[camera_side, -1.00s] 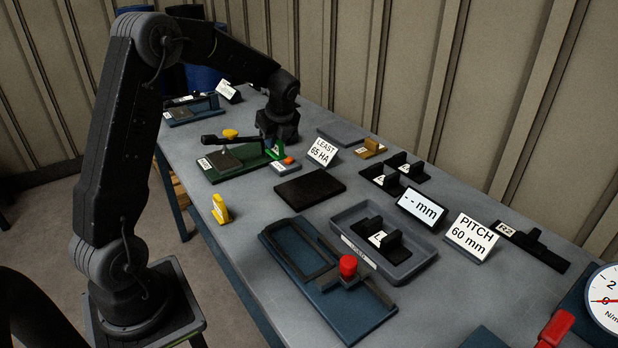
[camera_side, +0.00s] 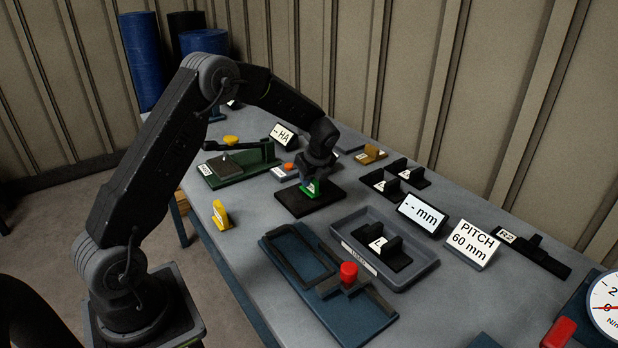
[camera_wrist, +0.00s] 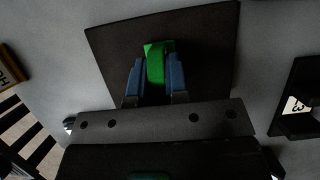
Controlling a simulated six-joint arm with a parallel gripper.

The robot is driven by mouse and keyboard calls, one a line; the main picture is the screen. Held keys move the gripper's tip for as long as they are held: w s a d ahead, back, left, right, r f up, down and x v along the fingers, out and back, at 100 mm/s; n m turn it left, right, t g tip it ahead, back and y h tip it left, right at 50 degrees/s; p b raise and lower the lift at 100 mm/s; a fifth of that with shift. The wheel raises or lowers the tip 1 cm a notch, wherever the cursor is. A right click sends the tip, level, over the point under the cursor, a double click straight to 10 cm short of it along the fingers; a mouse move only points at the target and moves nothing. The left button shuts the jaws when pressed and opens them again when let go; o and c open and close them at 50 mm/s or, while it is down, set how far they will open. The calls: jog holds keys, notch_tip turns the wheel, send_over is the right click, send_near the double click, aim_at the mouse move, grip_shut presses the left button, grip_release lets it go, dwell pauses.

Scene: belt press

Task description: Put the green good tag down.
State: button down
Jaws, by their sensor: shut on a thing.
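The green good tag (camera_side: 310,188) is between the fingers of my gripper (camera_side: 312,184), low over the black mat (camera_side: 290,202). In the wrist view the green tag (camera_wrist: 155,64) shows between the two blue fingers of my gripper (camera_wrist: 156,75), which are shut on it. The black mat (camera_wrist: 205,45) lies behind and around the tag in that view. I cannot tell whether the tag touches the mat. The tag's lower part is hidden.
A grey tray (camera_side: 420,267) with a black part stands to the right of the mat. A blue fixture with a red knob (camera_side: 348,272) lies in front. A yellow tag (camera_side: 220,214) stands at the table's left edge. A green fixture (camera_side: 238,177) is behind left.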

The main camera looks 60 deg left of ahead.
jog(key=shift+f, duration=0.1)
jog(key=c, duration=1.1)
grip_release()
jog(key=s+d+r+n+t, duration=0.1)
jog(key=s+d+r+n, duration=0.15)
jog(key=d+r, duration=0.45)
jog(key=s+d+r+n, duration=0.1)
jog(key=s+d+r, duration=0.15)
jog(key=r, duration=0.75)
jog(key=s+d+r+n+t+h, duration=0.1)
jog(key=s+d+n, duration=0.3)
jog(key=s, duration=0.4)
jog(key=s+d+r+n+t+h, duration=0.1)
jog(key=s+d+n+t+h, duration=0.1)
jog(key=s+d+n, duration=0.2)
jog(key=s+d+r+n+t+h, duration=0.1)
jog(key=s+d+n, duration=0.3)
jog(key=s, duration=0.7)
jog(key=shift+s+n+t, duration=0.3)
jog(key=shift+s+n, duration=0.05)
jog(key=shift+n, duration=0.9)
